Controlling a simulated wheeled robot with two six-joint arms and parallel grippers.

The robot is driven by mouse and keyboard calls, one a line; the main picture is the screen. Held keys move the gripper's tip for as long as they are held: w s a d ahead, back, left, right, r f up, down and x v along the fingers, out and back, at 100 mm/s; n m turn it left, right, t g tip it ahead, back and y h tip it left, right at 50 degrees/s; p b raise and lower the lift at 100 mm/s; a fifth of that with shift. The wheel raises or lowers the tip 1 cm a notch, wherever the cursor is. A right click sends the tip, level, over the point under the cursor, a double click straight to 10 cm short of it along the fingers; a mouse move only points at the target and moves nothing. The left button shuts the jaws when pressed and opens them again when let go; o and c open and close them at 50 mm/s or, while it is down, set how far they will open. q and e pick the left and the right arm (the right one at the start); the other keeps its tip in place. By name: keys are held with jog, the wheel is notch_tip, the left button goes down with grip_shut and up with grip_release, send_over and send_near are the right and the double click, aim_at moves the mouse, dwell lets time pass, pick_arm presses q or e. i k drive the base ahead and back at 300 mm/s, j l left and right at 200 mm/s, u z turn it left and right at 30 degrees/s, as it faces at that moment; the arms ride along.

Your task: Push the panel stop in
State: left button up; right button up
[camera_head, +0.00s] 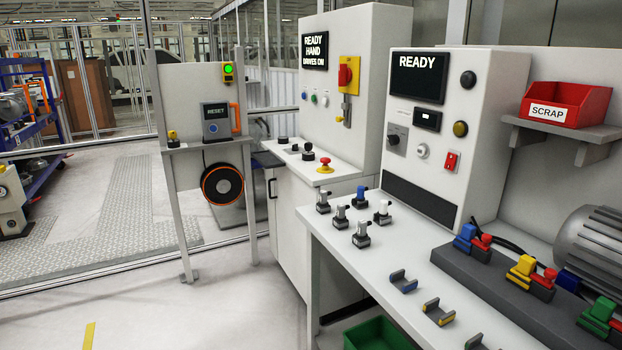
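A red mushroom-shaped stop button (325,161) on a yellow collar sits on the desk ledge (343,172) of the tall white control cabinet (360,35). Its red head stands above the yellow collar; I cannot tell from this view whether it is pressed. Several black knobs or buttons (308,153) stand to its left on the same ledge. A red rotary handle (346,75) on a yellow plate is on the cabinet face. Neither of my grippers is in view.
The nearer bench (330,233) at right carries small metal fittings, coloured connectors and a second cabinet (480,120) reading "READY". A green bin (378,334) is below it. A stand (190,100) with a reset box is at left.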

aim_at(325, 161)
jog(key=i+z, duration=0.1)
jog(key=i, duration=0.6)
jog(key=i+j+z, duration=0.1)
jog(key=z, duration=0.3)
jog(key=i+j+z, duration=0.1)
jog(key=z, duration=0.3)
jog(key=j+z, duration=0.15)
jog(key=z, duration=0.25)
jog(key=i+j+z, duration=0.15)
jog(key=j, duration=0.4)
jog(key=i+j+z, duration=0.2)
jog(key=j, duration=0.4)
jog(key=i+j+z, duration=0.15)
jog(key=j, duration=0.45)
jog(key=j+z, duration=0.15)
jog(key=j, duration=0.95)
jog(key=i, duration=0.1)
